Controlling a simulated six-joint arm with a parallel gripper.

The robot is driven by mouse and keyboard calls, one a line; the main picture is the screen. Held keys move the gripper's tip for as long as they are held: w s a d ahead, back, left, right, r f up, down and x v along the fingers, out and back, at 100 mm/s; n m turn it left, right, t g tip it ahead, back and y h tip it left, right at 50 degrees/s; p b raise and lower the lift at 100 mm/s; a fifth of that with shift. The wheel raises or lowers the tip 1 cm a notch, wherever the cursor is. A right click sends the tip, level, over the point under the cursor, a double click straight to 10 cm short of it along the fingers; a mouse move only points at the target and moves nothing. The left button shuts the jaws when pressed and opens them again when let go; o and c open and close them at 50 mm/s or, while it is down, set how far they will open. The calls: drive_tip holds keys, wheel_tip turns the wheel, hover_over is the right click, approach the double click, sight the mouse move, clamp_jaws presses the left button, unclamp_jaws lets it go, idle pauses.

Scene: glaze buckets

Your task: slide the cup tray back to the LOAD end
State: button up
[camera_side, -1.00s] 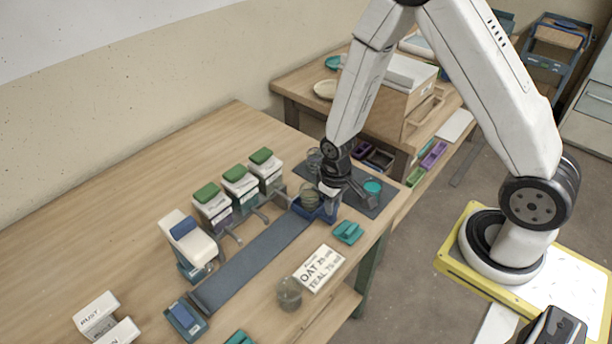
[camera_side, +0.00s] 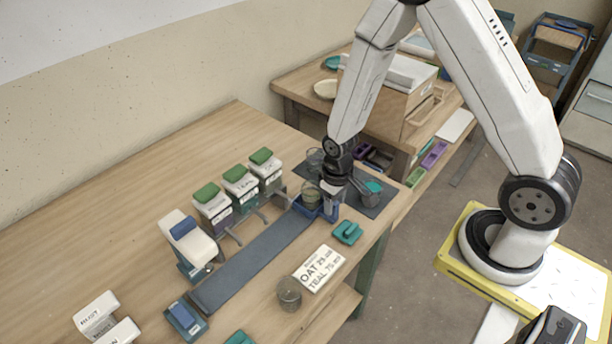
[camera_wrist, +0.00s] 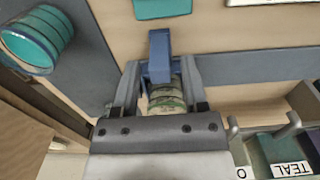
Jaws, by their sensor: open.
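The blue cup tray (camera_side: 302,209) sits at the far right end of the dark slide strip (camera_side: 250,262). A glass cup with greenish contents (camera_side: 311,199) stands in it. My gripper (camera_side: 333,203) is down at the tray's right side, by its upright blue handle. In the wrist view, the blue handle (camera_wrist: 160,50) stands in line with the gap between the two fingers of my gripper (camera_wrist: 160,78). The fingers are apart. The banded cup (camera_wrist: 165,98) shows behind the handle, partly hidden by my gripper body. Contact with the handle cannot be told.
Several green-lidded dispensers (camera_side: 239,183) line the strip's far side. A white-topped blue device (camera_side: 188,242) stands near its left end. A label card (camera_side: 319,268), a clear cup (camera_side: 289,293) and a teal block (camera_side: 347,232) lie on the near side. A dark mat (camera_side: 372,205) holds more cups.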

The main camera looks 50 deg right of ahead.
drive_tip(key=shift+r, duration=3.4)
drive_tip(key=shift+r, duration=0.15)
drive_tip(key=shift+s+a+r, duration=0.1)
drive_tip(key=shift+s+r, duration=0.1)
drive_tip(key=shift+r, duration=0.3)
drive_tip(key=s+a+r+t, duration=0.1)
drive_tip(key=s+r+t, duration=0.1)
drive_tip(key=s+r, duration=0.3)
drive_tip(key=shift+a+r+t, duration=0.15)
drive_tip(key=shift+r+t, duration=0.15)
drive_tip(key=shift+r, duration=1)
drive_tip(key=shift+s, duration=0.1)
